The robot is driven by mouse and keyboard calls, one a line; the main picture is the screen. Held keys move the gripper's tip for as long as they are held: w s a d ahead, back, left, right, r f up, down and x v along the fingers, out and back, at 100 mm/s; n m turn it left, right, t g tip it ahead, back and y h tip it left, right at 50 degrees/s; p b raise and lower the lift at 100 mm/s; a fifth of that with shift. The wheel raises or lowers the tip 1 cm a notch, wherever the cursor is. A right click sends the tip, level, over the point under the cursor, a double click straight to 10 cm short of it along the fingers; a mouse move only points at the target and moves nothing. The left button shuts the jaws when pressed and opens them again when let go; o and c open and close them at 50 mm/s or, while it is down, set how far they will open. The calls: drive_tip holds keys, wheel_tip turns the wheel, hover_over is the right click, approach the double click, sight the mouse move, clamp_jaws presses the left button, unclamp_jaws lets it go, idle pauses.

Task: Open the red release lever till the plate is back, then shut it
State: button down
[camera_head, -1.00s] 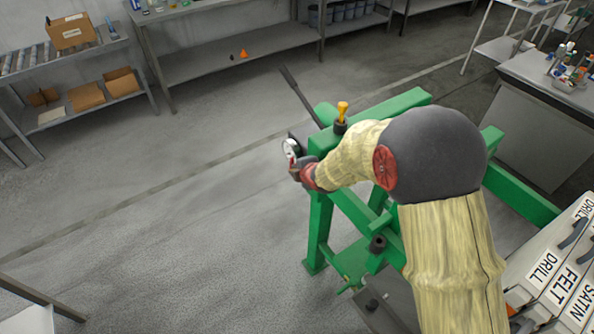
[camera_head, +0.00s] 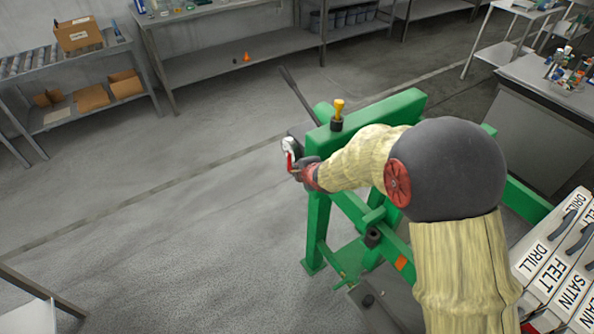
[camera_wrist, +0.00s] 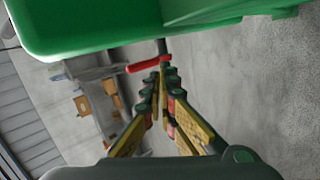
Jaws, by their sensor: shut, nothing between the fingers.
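The red release lever (camera_head: 290,160) shows at the left end of the green frame (camera_head: 380,111), against a small white round part (camera_head: 289,144). In the wrist view the red lever (camera_wrist: 149,65) lies just past my fingertips, under the green beam (camera_wrist: 95,28). My gripper (camera_head: 297,170) is beside the lever in the head view. In the wrist view the fingers of my gripper (camera_wrist: 160,84) come together with nothing between them. I cannot tell whether they touch the lever. I cannot make out the plate for certain; my arm hides part of the frame.
A yellow-topped knob (camera_head: 339,108) stands on the green frame, and a dark bar (camera_head: 298,95) sticks out behind it. Labelled boxes (camera_head: 565,262) stand at the right. Shelves (camera_head: 240,55) line the back wall. The floor left of the frame is clear.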

drive_tip(key=p+v, duration=0.2)
drive_tip(key=v, duration=0.6)
drive_tip(key=shift+r, duration=0.2)
drive_tip(key=shift+w+a, duration=0.1)
drive_tip(key=s+d+f+m+g+h, duration=0.3)
drive_tip(key=s+d+f+m+g, duration=0.1)
drive_tip(key=s+d+m, duration=0.5)
drive_tip(key=s+d+r+m, duration=0.4)
drive_tip(key=s+r+m, duration=0.2)
drive_tip(key=s+r, duration=0.5)
drive_tip(key=s+d+r+m, duration=0.4)
drive_tip(key=s+r+m, duration=0.3)
drive_tip(key=s+r, duration=0.4)
drive_tip(key=shift+s+t+h, duration=0.3)
drive_tip(key=shift+s, duration=0.8)
